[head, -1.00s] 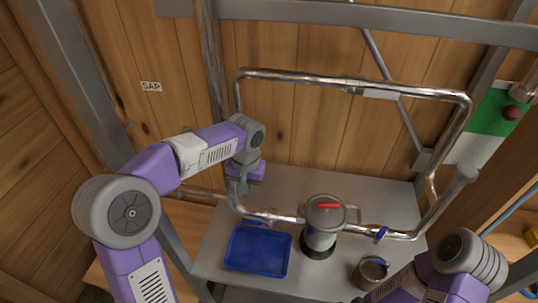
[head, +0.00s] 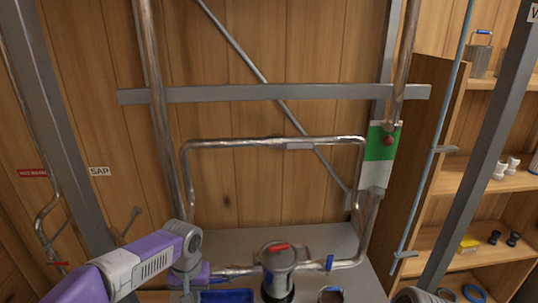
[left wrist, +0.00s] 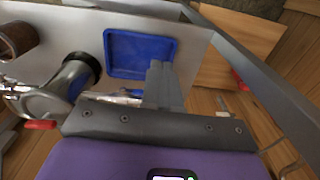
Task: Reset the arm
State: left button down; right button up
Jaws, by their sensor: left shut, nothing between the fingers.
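My left arm comes in from the lower left of the head view, and its gripper (head: 186,284) is low in front of the pipe loop, near the blue tray. In the left wrist view my left gripper (left wrist: 160,72) has its fingers together, with nothing between them. It points toward the near edge of the blue tray (left wrist: 138,52), which looks empty. My right gripper is out of sight; only a part of my right arm shows at the bottom edge of the head view.
A grey cylindrical housing with a red handle (head: 278,268) stands on the grey table (head: 310,240). A metal pipe loop (head: 270,142) rises behind it. A brown-filled cup (head: 331,294) stands to its right. Wooden shelves (head: 490,183) and grey posts stand at the right.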

pick_arm(q)
jog(key=d+f+h+b, duration=0.2)
jog(key=d+f, duration=0.2)
jog(key=f, duration=0.9)
jog(key=s+d+f+b, duration=0.1)
jog(key=s+f+b, duration=0.1)
jog(key=s+f, duration=0.4)
jog(key=s+d+f+n+h+b, duration=0.1)
jog(key=s+f, duration=0.5)
jog(key=f, duration=0.6)
jog(key=s+d+f+n+h+b, duration=0.1)
jog(key=s+d+f+b, duration=0.1)
jog(key=s+f, duration=0.4)
notch_tip(320, 180, down, 4)
jog(key=shift+d+r+t+b, duration=0.1)
jog(key=shift+d+t+b, duration=0.25)
jog(key=shift+d, duration=0.4)
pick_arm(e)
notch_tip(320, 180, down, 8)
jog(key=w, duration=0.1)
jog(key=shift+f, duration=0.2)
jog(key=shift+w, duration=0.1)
